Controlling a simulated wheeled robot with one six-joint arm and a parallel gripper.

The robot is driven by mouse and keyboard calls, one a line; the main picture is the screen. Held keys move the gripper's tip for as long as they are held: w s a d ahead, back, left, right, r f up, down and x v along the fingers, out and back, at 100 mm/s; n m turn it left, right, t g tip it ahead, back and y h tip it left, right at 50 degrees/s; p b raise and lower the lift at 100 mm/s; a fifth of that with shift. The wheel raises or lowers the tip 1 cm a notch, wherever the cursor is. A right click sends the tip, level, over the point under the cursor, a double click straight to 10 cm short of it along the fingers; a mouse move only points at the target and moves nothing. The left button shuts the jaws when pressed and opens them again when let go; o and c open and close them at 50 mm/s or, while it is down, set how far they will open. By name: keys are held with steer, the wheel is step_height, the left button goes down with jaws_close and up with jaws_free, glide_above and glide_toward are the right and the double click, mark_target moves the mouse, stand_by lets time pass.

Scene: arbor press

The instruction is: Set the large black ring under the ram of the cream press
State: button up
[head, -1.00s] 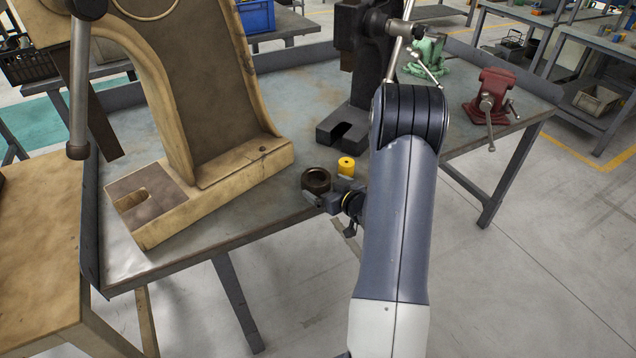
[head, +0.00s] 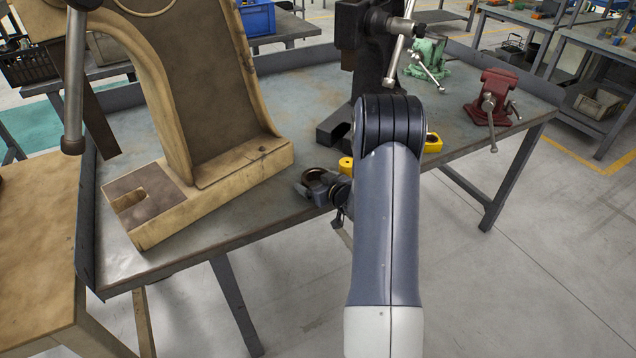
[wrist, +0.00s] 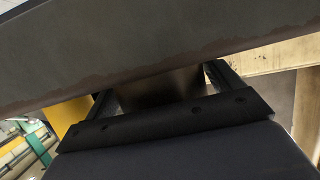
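The large black ring (head: 318,172) lies on the bench near its front edge, right of the cream press. My gripper (head: 316,190) is low at the ring's near side and hides part of it. In the wrist view, the gripper's fingers (wrist: 165,92) are spread apart, with a dark brown surface, apparently the ring (wrist: 158,86), between them; contact cannot be made out. The cream press (head: 215,190) stands on the left of the bench, with a slotted dark plate (head: 160,204) on its base.
A small yellow cylinder (head: 346,164) stands just right of the ring, and another yellow part (head: 433,143) farther right. A dark press (head: 374,65) stands behind, with a red vise (head: 491,98) and a green vise (head: 428,52). Bench surface (head: 285,165) between cream press and ring is clear.

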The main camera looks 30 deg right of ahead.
mark_target(316, 170)
steer(key=c, duration=0.7)
steer(key=shift+r+p, duration=1.3)
steer(key=shift+r, duration=0.75)
steer(key=shift+c, duration=0.3)
